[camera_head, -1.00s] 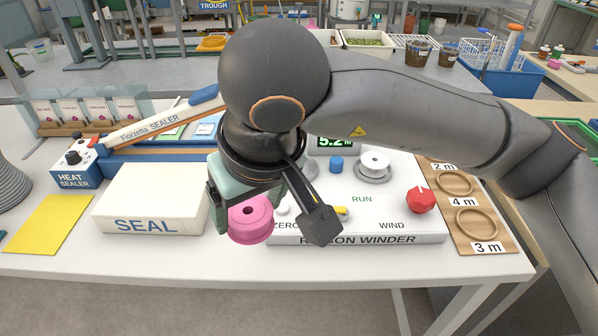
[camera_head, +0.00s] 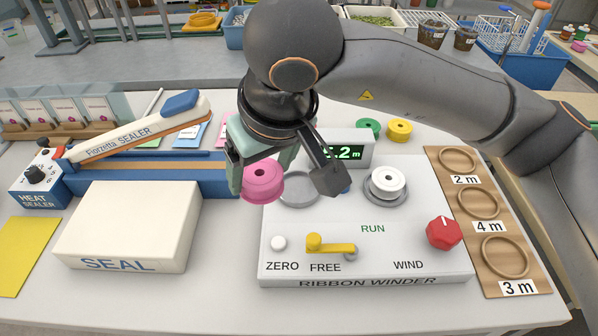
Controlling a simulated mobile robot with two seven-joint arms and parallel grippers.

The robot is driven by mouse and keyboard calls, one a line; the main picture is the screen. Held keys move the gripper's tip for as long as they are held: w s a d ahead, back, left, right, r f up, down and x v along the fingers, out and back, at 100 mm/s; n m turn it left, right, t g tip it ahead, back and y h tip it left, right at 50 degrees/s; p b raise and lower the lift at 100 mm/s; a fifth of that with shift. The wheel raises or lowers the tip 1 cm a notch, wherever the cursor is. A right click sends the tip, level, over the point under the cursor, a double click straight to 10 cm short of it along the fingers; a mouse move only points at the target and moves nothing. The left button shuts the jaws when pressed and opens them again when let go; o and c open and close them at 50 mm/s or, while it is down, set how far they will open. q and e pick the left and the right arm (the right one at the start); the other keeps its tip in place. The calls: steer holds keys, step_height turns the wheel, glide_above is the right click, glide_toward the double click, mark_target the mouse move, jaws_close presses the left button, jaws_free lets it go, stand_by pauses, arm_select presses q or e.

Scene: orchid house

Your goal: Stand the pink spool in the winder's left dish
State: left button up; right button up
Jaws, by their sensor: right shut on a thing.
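The pink spool (camera_head: 262,183) is held upright, hole facing up, by my right gripper (camera_head: 283,184). The dark finger on the right hangs over the left dish. The ribbon winder (camera_head: 370,240) is a white box with a display reading about 5.2 m. Its left dish (camera_head: 299,203) is an empty-looking grey ring just right of the spool, partly hidden by the gripper. The spool is at the winder's back left edge, beside the dish; its height is hard to tell. A white spool (camera_head: 388,181) stands in the right dish (camera_head: 386,203). My left gripper is out of view.
A yellow lever (camera_head: 330,247) points at FREE, and a red knob (camera_head: 443,233) is at the right. The SEAL box (camera_head: 130,225) and heat sealer (camera_head: 38,178) stand left. Green (camera_head: 368,128) and yellow spools (camera_head: 399,129) are behind. A wooden ring board (camera_head: 480,220) is right.

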steer(key=w+d+f, duration=0.1)
steer(key=w+f, duration=0.1)
steer(key=w, duration=0.1)
steer(key=w+d+f, duration=0.2)
steer(key=w+f, duration=0.1)
steer(key=w+d+f, duration=0.1)
steer(key=w+f, duration=0.2)
steer(key=shift+w+d+p, duration=0.35)
steer(key=shift+d+p, duration=0.05)
steer(key=f, duration=0.3)
steer(key=shift+w+d+f, duration=0.1)
steer(key=shift+w+d, duration=0.05)
steer(key=shift+w, duration=0.1)
steer(key=shift+f, duration=0.3)
steer(key=shift+f, duration=0.3)
steer(key=o, duration=1.2)
steer(key=shift+r, duration=0.1)
